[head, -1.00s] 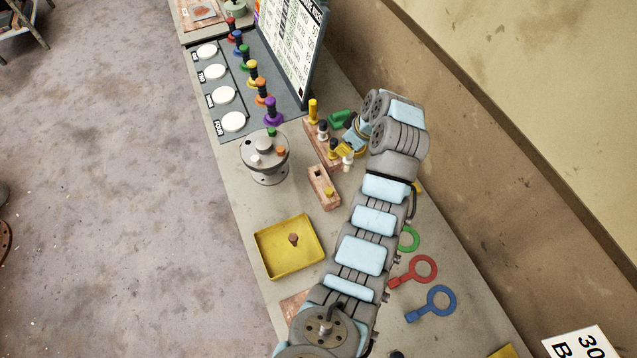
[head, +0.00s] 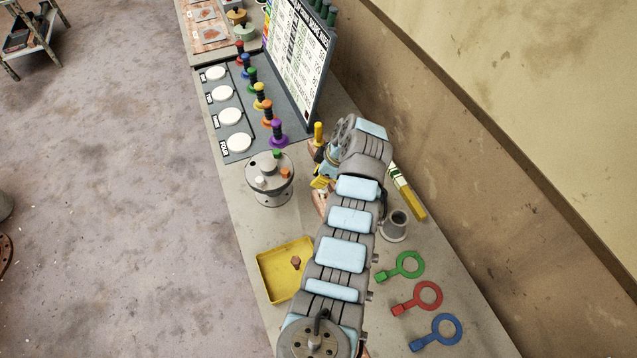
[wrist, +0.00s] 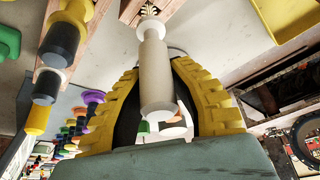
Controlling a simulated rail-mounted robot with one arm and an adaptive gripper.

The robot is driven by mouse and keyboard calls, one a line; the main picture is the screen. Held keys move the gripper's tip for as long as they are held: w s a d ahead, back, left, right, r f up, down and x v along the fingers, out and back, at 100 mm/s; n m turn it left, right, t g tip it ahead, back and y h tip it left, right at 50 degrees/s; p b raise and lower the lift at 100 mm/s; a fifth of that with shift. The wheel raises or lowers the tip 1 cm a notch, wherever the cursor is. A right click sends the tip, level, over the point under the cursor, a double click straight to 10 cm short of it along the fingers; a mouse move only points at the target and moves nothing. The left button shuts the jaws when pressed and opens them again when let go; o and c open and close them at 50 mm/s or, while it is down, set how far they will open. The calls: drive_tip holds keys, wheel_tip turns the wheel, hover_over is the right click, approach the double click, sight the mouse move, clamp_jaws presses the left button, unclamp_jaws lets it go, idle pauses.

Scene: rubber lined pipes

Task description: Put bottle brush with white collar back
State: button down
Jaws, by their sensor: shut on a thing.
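In the wrist view, the bottle brush with the white collar (wrist: 155,75) has a cream handle, with the collar (wrist: 151,27) towards the top of the picture and brass-coloured bristles past it. My yellow-fingered gripper (wrist: 160,62) is shut on the handle. The bristle end overlaps a wooden block (wrist: 133,9); I cannot tell whether it is in a hole or above it. A wooden rack (wrist: 58,8) at the left holds dark and yellow-handled brushes. In the head view, my gripper (head: 322,182) is largely hidden by my arm, over the block.
A grey round fixture (head: 268,180) stands left of my gripper, and a yellow tray (head: 270,280) lies nearer. A grey cup (head: 395,226) and green (head: 403,266), red (head: 420,298) and blue (head: 438,333) ring tools are to the right. A sign board (head: 303,55) stands behind.

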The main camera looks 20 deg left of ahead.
drive_tip(key=shift+f, duration=1.5)
drive_tip(key=shift+f, duration=0.2)
drive_tip(key=c, duration=1)
unclamp_jaws()
drive_tip(key=shift+r, duration=0.1)
